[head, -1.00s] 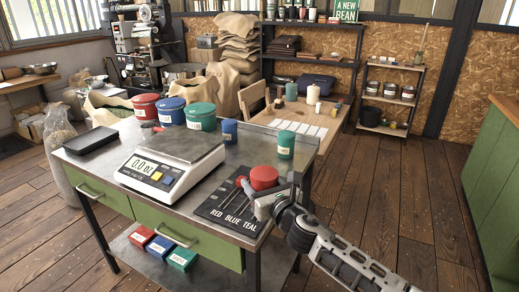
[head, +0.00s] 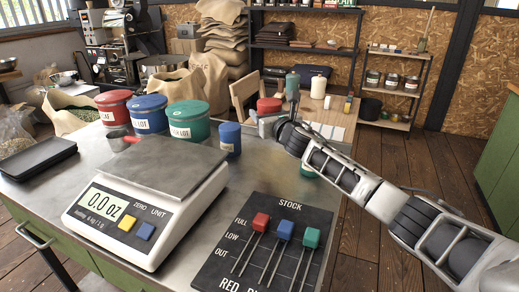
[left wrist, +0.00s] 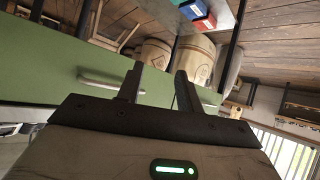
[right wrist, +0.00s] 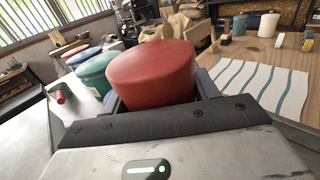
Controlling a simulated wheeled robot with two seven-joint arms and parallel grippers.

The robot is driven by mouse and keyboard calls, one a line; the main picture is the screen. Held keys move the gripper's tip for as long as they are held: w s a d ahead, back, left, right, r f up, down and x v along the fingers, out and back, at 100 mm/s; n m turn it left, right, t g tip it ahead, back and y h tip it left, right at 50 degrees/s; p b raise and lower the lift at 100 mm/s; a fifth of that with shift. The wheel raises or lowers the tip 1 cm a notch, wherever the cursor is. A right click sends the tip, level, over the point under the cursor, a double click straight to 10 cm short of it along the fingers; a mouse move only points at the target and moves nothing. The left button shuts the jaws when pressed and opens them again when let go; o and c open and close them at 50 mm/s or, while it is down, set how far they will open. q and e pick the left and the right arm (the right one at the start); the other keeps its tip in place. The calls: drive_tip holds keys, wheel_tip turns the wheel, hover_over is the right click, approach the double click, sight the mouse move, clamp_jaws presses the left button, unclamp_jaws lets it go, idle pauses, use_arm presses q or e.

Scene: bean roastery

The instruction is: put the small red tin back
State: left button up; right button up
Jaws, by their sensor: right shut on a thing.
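The small red tin (head: 268,105) is in my right gripper (head: 284,118), above the far right part of the steel bench. In the right wrist view the red tin (right wrist: 153,75) sits between the two fingers, which are shut on it. The small blue tin (head: 229,140) stands on the bench beside the large teal tin. The small teal tin (head: 308,172) is mostly hidden behind my right arm. My left gripper (left wrist: 158,85) shows only in the left wrist view, with its fingers apart and empty, facing a green drawer front.
Large red (head: 114,108), blue (head: 148,115) and teal (head: 189,122) tins stand along the bench's back. A scale (head: 150,200) reading 0.0 oz and a stock board (head: 225,258) with three sliders fill the front. A wooden table (head: 335,112) lies beyond.

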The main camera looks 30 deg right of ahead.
drive_tip(key=f, duration=0.1)
drive_tip(key=f+b, duration=0.1)
drive_tip(key=f, duration=0.3)
drive_tip(key=shift+s+b, duration=0.3)
drive_tip(key=shift+s, duration=0.05)
wheel_tip(320, 180, down, 4)
drive_tip(key=shift+a+r+b, duration=0.1)
drive_tip(key=shift+b, duration=0.7)
drive_tip(key=shift+f, duration=0.3)
use_arm(q)
drive_tip(key=shift+s+d+f, duration=0.1)
drive_tip(key=shift+d+f, duration=0.15)
drive_tip(key=shift+f, duration=0.35)
use_arm(e)
drive_tip(key=shift+f, duration=0.1)
drive_tip(key=o, duration=0.9)
drive_tip(key=shift+c, duration=0.2)
use_arm(q)
drive_tip(key=shift+n, duration=0.3)
